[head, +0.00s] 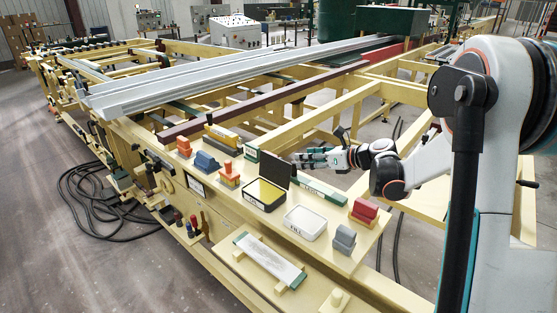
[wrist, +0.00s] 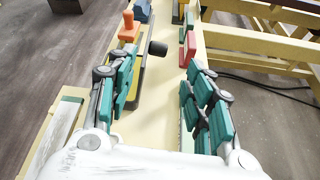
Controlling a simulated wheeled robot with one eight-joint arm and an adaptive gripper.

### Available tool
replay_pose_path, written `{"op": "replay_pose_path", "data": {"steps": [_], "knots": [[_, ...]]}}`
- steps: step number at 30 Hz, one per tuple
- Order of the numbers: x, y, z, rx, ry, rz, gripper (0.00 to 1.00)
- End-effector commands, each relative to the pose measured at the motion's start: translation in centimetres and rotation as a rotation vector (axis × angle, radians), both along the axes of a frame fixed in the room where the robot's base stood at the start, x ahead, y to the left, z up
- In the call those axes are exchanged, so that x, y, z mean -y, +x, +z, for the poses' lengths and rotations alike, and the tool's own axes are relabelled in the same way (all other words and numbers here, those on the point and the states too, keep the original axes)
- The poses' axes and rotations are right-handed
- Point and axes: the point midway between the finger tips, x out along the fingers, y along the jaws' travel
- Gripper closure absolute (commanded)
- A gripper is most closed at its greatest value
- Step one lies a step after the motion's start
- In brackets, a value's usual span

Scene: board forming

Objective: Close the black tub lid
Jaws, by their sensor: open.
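The black tub (head: 265,193) sits on the beige bench shelf with a yellow surface inside. Its black lid (head: 275,168) stands up steeply from the tub's far edge, open. My gripper (head: 296,159) reaches in from the right with its fingertips close to the lid's upper right edge; I cannot tell whether they touch. In the wrist view, my gripper (wrist: 158,75) has its two green-padded fingers spread wide apart, with nothing clearly held between them. The lid is hard to make out in that view.
A white tub labelled FILL (head: 305,222) stands right of the black tub. An orange-handled stamp (head: 229,174), blue block (head: 207,161) and red block (head: 365,210) also stand on the shelf. A green strip (head: 320,192) lies behind the tubs.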

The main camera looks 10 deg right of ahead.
Motion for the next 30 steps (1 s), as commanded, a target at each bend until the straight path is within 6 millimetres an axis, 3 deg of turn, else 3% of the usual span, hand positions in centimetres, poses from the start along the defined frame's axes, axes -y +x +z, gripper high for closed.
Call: {"op": "replay_pose_path", "data": {"steps": [18, 30], "knots": [[-6.5, 7.7, -4.3, 0.001, -0.004, 0.004, 0.53], [-7.8, 9.4, -5.0, 0.002, -0.003, 0.002, 0.53]]}}
